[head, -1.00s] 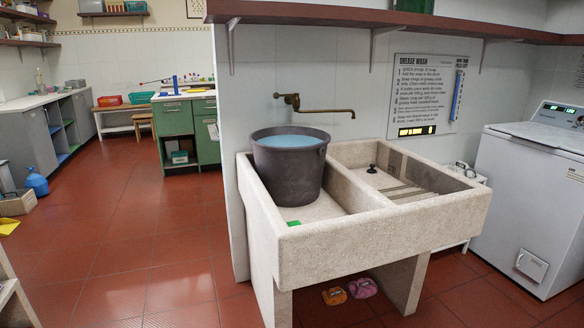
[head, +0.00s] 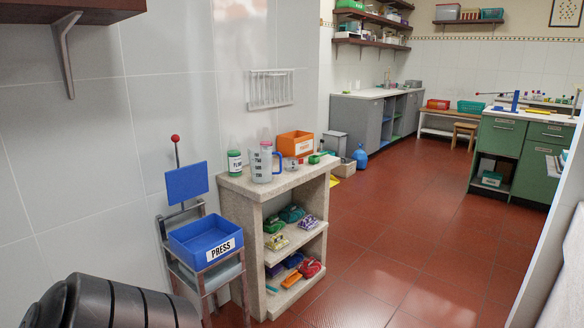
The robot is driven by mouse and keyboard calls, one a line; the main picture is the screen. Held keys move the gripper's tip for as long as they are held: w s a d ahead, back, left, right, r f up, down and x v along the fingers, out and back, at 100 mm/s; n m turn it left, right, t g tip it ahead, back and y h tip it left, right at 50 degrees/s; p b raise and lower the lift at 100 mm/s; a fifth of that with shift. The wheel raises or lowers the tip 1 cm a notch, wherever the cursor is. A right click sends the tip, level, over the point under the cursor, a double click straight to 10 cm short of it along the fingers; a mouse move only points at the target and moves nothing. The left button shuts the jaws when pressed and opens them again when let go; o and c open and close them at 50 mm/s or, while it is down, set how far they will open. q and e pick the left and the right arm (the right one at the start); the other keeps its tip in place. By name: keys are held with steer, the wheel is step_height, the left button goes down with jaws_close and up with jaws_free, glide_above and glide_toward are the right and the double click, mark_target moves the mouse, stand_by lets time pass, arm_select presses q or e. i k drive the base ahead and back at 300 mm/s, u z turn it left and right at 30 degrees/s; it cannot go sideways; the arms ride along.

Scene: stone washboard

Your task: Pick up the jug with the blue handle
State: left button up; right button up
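The jug (head: 261,166) stands upright on top of a stone shelf unit, left of the middle of the head view. It is pale and see-through, with dark measuring marks on its side and a blue handle on its right. A pinkish patch shows at its top. Neither of my grippers is in view, and nothing is seen touching the jug.
The stone shelf unit (head: 258,187) also bears a green-and-white can (head: 234,163) left of the jug and an orange bin (head: 295,144) behind right. A blue tray marked PRESS (head: 205,241) stands close at left. Red floor (head: 400,230) is open to the right.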

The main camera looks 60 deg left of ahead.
mark_target(260, 157)
steer(key=u, duration=1.25)
steer(key=i, duration=3.05)
steer(key=u, duration=1)
